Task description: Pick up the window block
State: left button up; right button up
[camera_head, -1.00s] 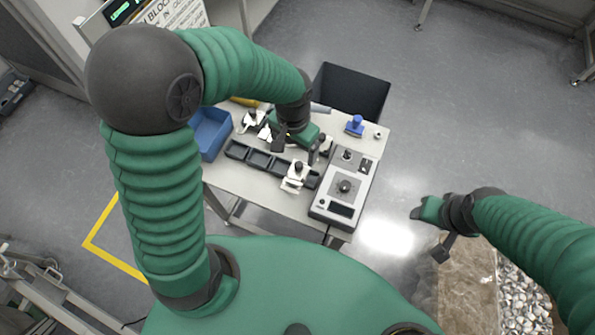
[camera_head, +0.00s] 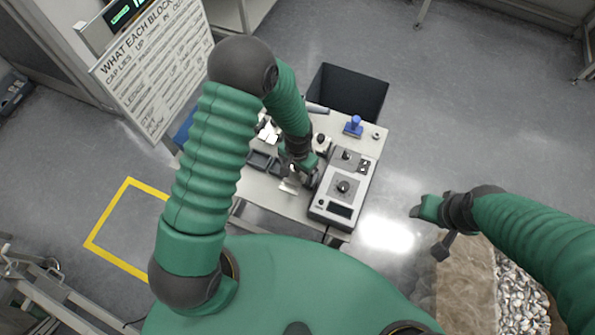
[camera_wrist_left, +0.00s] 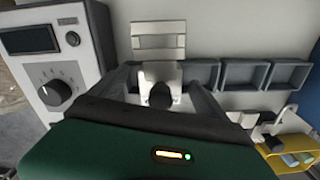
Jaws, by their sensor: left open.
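My left gripper (camera_wrist_left: 161,82) is open, with a finger on each side of the knob in the wrist view. In the head view the left gripper (camera_head: 298,172) is over the block at the table's near side; its fingertips are hard to make out. My right gripper (camera_head: 428,212) hangs off to the right, away from the table.
A grey control box with a dial (camera_head: 336,197) stands close to the right of the block. A row of dark trays (camera_wrist_left: 240,75) lies beside the block. A blue stamp-like object (camera_head: 354,126) stands at the table's back right, near a black bin (camera_head: 348,92).

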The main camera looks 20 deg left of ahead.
pick_arm(q)
jog(key=shift+f, duration=0.25)
jog(key=shift+c, duration=0.4)
grip_shut()
jog(key=shift+r, duration=0.2)
jog(key=shift+w+r, duration=0.1)
jog(key=shift+r, duration=0.2)
jog(key=r, duration=0.1)
jog(key=s+r+b, duration=0.1)
jog(key=shift+d+r, duration=0.15)
jog(key=shift+r, duration=0.15)
jog(key=s+d+b, duration=0.1)
jog(key=s+d, duration=0.1)
jog(key=s, duration=0.5)
jog(key=s+d+r+b, duration=0.1)
jog(key=s+d+b, duration=0.1)
jog(key=s, duration=0.5)
jog(key=shift+d+r, duration=0.25)
jog(key=shift+d, duration=0.3)
